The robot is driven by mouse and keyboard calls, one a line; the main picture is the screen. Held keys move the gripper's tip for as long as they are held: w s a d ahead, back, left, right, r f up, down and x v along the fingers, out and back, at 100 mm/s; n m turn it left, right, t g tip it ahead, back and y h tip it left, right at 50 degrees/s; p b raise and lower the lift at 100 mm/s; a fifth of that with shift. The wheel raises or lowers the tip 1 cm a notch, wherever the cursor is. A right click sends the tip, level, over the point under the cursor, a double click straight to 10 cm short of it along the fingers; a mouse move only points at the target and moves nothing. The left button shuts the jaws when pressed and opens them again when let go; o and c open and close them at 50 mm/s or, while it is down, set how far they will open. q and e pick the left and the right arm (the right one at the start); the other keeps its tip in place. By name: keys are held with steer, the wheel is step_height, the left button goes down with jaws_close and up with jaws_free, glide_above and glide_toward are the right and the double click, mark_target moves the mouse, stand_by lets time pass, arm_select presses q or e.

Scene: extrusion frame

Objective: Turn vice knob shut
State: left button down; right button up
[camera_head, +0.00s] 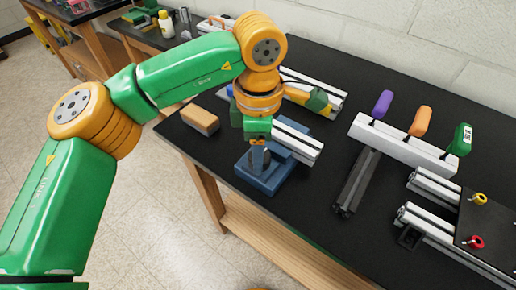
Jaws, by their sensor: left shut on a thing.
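A blue vice (270,179) sits near the front edge of the black table. A silver extrusion (300,142) lies across the vice and reaches out to the right. My left gripper (259,163) points down at the front side of the vice, with its fingers shut at the vice knob. The knob is mostly hidden by the fingers, so how far it is turned cannot be seen. My right gripper is not in view.
An orange-brown block (200,121) lies left of the vice. A white rack (400,147) holds purple, orange and green handles. A dark extrusion (357,184) lies right of the vice. A black plate (490,226) with yellow and red knobs is at far right.

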arm_select(q)
steer(key=m, duration=0.4)
steer(key=shift+m, duration=0.3)
steer(key=m, duration=0.5)
steer(key=shift+p, duration=0.35)
steer(key=m, duration=0.5)
steer(key=shift+m, duration=0.4)
steer(key=m, duration=0.4)
steer(key=shift+d+m+p, duration=0.1)
steer(key=shift+m+p, duration=0.2)
steer(key=shift+p, duration=0.05)
steer(key=shift+f, duration=0.1)
steer(key=shift+c, duration=1.3)
jaws_free()
